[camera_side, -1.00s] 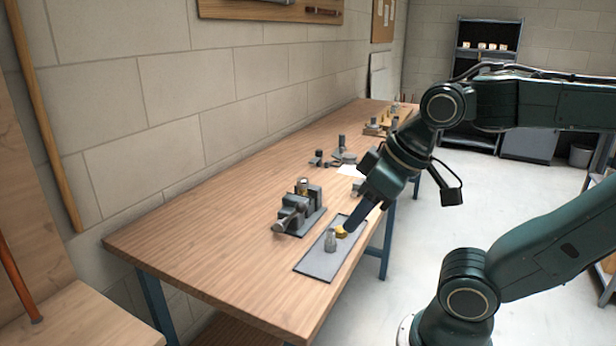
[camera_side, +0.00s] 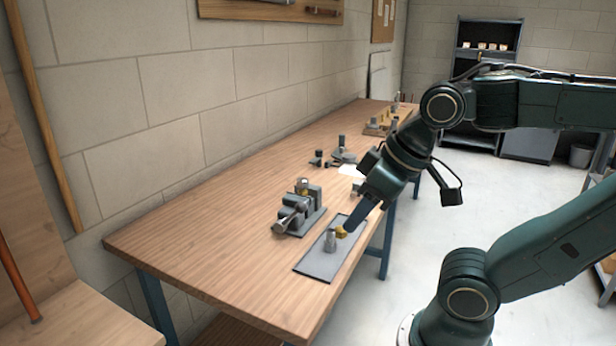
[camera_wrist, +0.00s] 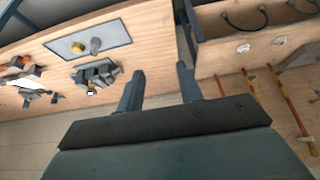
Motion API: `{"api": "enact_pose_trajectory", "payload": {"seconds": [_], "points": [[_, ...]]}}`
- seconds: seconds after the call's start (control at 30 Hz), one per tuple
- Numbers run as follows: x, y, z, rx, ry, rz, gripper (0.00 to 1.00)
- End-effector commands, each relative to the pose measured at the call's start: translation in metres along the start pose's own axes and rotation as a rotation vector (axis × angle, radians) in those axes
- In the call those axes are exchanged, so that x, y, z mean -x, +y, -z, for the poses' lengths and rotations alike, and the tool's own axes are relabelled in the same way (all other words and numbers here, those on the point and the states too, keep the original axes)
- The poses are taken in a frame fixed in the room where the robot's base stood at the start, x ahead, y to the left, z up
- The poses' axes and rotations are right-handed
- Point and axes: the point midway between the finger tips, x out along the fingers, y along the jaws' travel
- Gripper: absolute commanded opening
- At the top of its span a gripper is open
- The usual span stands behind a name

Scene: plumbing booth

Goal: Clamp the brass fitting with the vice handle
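The grey vice (camera_side: 312,194) stands on the wooden bench and also shows in the wrist view (camera_wrist: 97,76). Its bar handle (camera_side: 289,218) slants at the front. A small yellowish part (camera_side: 303,184) shows at the vice top; I cannot tell how it is held. A yellow brass-coloured piece (camera_side: 341,232) sits on a grey tray (camera_side: 318,264), and the wrist view shows it too (camera_wrist: 78,47). My gripper (camera_side: 352,231) is over the tray's right side in the side view, apart from the vice. In the wrist view its fingers (camera_wrist: 160,90) are apart and empty.
A grey cylindrical piece (camera_side: 330,241) stands beside the yellow piece on the tray. Several fittings (camera_side: 342,154) and a white sheet (camera_side: 351,170) lie farther back. The bench (camera_side: 210,250) left of the vice is clear. A block wall (camera_side: 200,130) runs behind the bench.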

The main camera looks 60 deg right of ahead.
Motion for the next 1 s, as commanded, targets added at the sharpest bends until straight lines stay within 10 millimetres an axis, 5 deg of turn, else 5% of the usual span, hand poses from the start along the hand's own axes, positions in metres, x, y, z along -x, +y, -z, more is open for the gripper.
{"api": "enact_pose_trajectory", "payload": {"seconds": [0.07,0.17,0.47,1.0], "points": [[0.000,0.000,0.000,0.000,0.000,0.000,0.36],[0.000,0.000,0.000,0.000,0.000,0.000,0.50],[0.002,0.007,0.020,0.001,-0.037,-0.016,0.50],[-0.015,0.061,0.112,0.010,-0.216,-0.057,0.50]]}}
